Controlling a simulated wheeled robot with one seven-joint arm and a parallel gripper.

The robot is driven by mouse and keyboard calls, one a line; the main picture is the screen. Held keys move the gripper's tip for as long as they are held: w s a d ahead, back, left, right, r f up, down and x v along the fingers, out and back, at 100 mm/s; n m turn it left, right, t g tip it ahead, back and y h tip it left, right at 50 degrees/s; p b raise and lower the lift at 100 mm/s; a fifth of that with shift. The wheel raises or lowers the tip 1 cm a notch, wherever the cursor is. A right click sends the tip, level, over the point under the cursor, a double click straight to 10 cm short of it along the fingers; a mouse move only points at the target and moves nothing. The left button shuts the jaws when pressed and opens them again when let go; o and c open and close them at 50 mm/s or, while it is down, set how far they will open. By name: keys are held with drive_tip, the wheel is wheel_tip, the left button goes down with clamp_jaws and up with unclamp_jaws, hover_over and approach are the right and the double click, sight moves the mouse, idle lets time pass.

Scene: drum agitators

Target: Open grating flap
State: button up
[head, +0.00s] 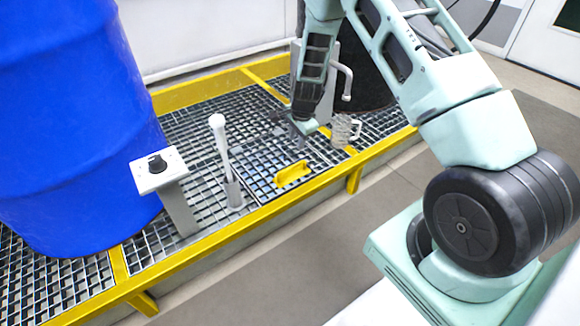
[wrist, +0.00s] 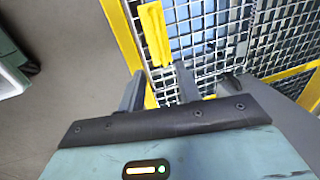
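The grating flap (head: 262,166) is a dark-framed panel lying level in the grey metal grating, as far as I can see. Its yellow handle (head: 292,174) is near the front edge. The handle also shows in the wrist view (wrist: 154,35), upper middle, just beyond the fingers. My gripper (head: 299,138) is above the flap, behind the handle in the head view. In the wrist view my gripper (wrist: 160,70) has its two fingers apart, with nothing between them. The handle is apart from the fingers. The arm's wrist partly hides the back of the flap.
A blue drum (head: 70,120) stands at left. A control post with a black knob (head: 157,163) and a white-topped lever (head: 222,150) stand left of the flap. A clear mug (head: 345,130) stands right of it. Yellow edging (head: 230,237) borders the grating; grey floor lies in front.

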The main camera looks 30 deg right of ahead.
sight(291, 167)
drive_tip(key=w+f+b, duration=0.1)
drive_tip(key=f, duration=0.3)
drive_tip(key=f+b, duration=0.2)
drive_tip(key=f, duration=0.3)
drive_tip(key=w+f+b, duration=0.1)
drive_tip(key=f, duration=0.3)
drive_tip(key=shift+w+f+b, duration=0.3)
drive_tip(key=shift+w+b, duration=0.05)
drive_tip(key=shift+b, duration=0.05)
clamp_jaws()
